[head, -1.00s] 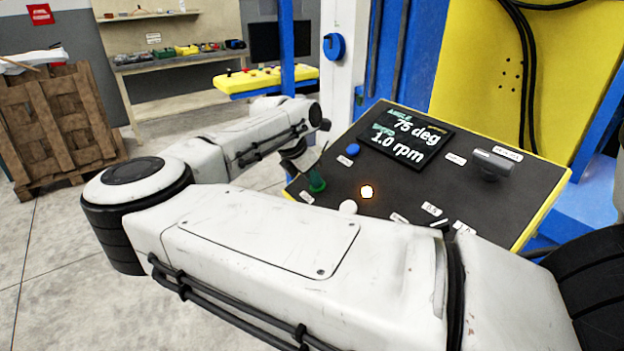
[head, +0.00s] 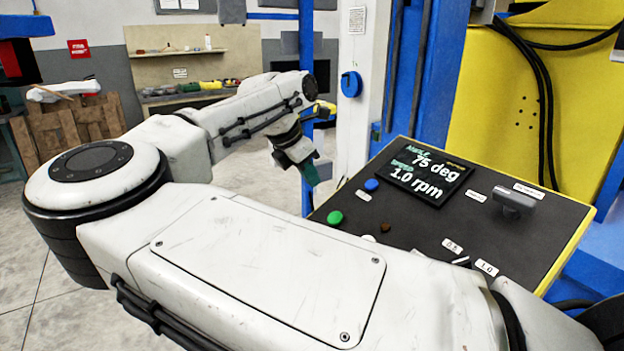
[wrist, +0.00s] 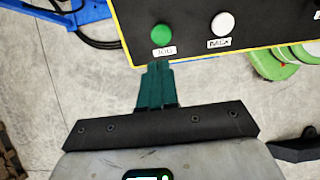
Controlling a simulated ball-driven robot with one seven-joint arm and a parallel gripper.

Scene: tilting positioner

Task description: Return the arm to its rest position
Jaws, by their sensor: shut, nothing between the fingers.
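My gripper (head: 312,176) has teal fingers, shut with nothing between them. In the head view it hangs to the left of the control panel (head: 425,225), apart from it, at the end of my white folded arm. In the wrist view the gripper (wrist: 157,66) points toward the panel's yellow edge, below the green button (wrist: 161,34) labelled JOG. A white button (wrist: 222,23) is to the right of it. The panel's display (head: 428,175) reads 75 deg and 1.0 rpm. My forearm hides the panel's lower left part.
A blue button (head: 371,185), a brownish unlit lamp (head: 385,227) and a dark grey handle (head: 514,199) are on the panel. A yellow plate (head: 540,110) with black cables stands behind. A workbench (head: 185,97) and wooden crates (head: 70,130) are further back. Floor at left is clear.

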